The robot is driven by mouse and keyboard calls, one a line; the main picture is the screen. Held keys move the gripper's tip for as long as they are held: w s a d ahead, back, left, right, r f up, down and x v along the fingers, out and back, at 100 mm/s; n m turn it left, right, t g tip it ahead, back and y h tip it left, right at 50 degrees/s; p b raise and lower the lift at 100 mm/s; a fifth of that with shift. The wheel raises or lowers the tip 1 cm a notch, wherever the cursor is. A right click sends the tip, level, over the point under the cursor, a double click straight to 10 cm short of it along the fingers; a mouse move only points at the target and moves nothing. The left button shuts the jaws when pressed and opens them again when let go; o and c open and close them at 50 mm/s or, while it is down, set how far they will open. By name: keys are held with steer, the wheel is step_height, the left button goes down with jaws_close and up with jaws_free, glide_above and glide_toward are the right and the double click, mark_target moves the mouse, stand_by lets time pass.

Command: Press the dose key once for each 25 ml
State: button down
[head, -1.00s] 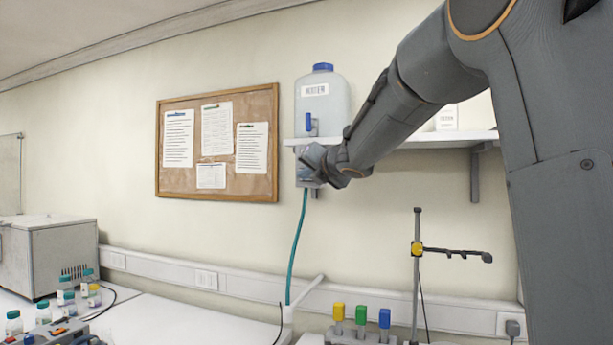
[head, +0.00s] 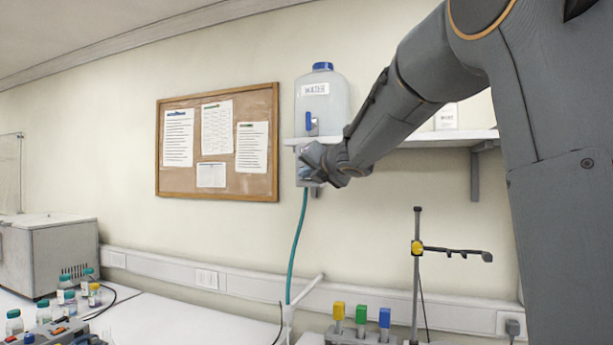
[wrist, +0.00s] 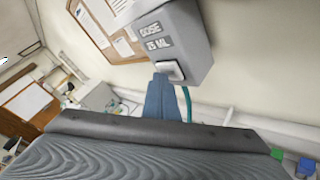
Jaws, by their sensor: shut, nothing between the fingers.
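The grey dose box (wrist: 180,40) with the labels "DOSE" and "25 ML" fills the upper middle of the wrist view. Its pale square dose key (wrist: 168,71) is on the labelled face. My gripper (wrist: 160,82) is shut and empty, with its blue fingertips at the key; I cannot tell whether they touch it. In the head view my gripper (head: 308,172) is beside the dose box, under the shelf, and mostly hides it. A water container (head: 322,102) with a blue cap and blue tap stands on the shelf above. A teal hose (head: 296,245) hangs from the box.
The shelf (head: 440,138) runs right from just above my gripper. A cork board (head: 262,180) hangs to the left. A clamp stand (head: 416,275) and colour-capped items (head: 361,318) stand on the bench below. Bottles (head: 68,298) are at lower left.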

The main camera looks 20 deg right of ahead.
steer(key=shift+s+a, duration=0.35)
steer(key=shift+s, duration=0.2)
steer(key=s+a+b, duration=0.1)
steer(key=s, duration=0.1)
steer(key=s+a, duration=0.2)
steer(key=shift+b, duration=0.4)
stand_by(0.6)
steer(key=s+d+f+m+g+h, duration=0.1)
steer(key=s+f+m+g, duration=0.3)
steer(key=f, duration=0.6)
steer(key=s+d+f+m+h+b, duration=0.1)
steer(key=s+d+f+m, duration=0.1)
steer(key=f+m, duration=0.65)
steer(key=s+d+f+m+g+h, duration=0.1)
steer(key=s+f+m+g+h, duration=0.2)
steer(key=f, duration=0.8)
steer(key=s+a+f+m+g+y+b, duration=0.1)
steer(key=s+f+m+g, duration=0.6)
steer(key=s+f+m, duration=0.8)
steer(key=s+a+f+y, duration=0.1)
steer(key=s+a+f, duration=0.1)
steer(key=s+f, duration=0.5)
steer(key=shift+s+a+f+g, duration=0.2)
steer(key=shift+s+a+g, duration=0.2)
steer(key=shift+s, duration=0.75)
